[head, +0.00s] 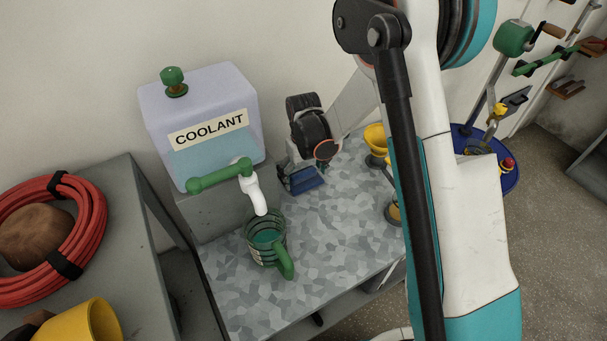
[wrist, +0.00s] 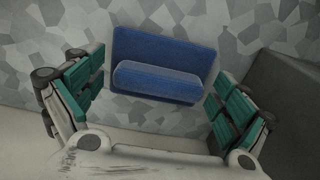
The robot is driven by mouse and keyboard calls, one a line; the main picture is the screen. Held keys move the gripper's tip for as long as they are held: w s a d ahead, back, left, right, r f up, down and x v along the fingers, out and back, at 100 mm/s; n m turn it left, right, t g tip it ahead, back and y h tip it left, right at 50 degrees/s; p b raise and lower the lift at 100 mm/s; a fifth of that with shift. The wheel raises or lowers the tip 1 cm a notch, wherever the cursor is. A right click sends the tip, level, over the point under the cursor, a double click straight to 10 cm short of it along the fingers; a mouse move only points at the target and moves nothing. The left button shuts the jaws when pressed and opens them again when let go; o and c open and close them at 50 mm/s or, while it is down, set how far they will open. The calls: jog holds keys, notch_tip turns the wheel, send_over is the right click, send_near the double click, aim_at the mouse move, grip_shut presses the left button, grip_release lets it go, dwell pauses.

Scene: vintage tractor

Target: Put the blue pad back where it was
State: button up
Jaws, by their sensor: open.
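The blue pad (wrist: 165,45) lies on the patterned grey bench top in the wrist view, with a raised blue bar along its middle. My gripper (wrist: 155,85) is open, with one green-padded finger on each side of the pad and nothing held. In the head view the blue pad (head: 307,180) shows just below my dark gripper (head: 298,168), on the bench to the right of the coolant tank. My gripper's fingers are small and partly hidden in that view. I cannot tell whether they touch the pad.
The coolant tank (head: 205,125) stands on a grey block at the left, its white spout above a green-handled mug (head: 267,240). A yellow funnel-like thing (head: 376,138) stands right of the pad, partly behind my arm. The bench's front (head: 290,305) is clear.

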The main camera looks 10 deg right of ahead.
jog(key=shift+r, duration=0.15)
notch_tip(320, 180, up, 12)
jog(key=p, duration=0.4)
notch_tip(320, 180, up, 9)
jog(key=m+t, duration=0.1)
send_over(303, 173)
jog(key=s+d, duration=0.4)
jog(key=s+d+r+m+t, duration=0.1)
jog(key=s+d+r+t, duration=0.2)
jog(key=s, duration=0.7)
jog(key=s+d+r+m+t, duration=0.2)
jog(key=s+d+r, duration=0.3)
jog(key=s, duration=0.5)
notch_tip(303, 173, up, 2)
jog(key=shift+d+r+m+t, duration=0.2)
jog(key=shift+d+m+t, duration=0.1)
jog(key=shift+t, duration=0.3)
jog(key=shift+f+b, duration=0.6)
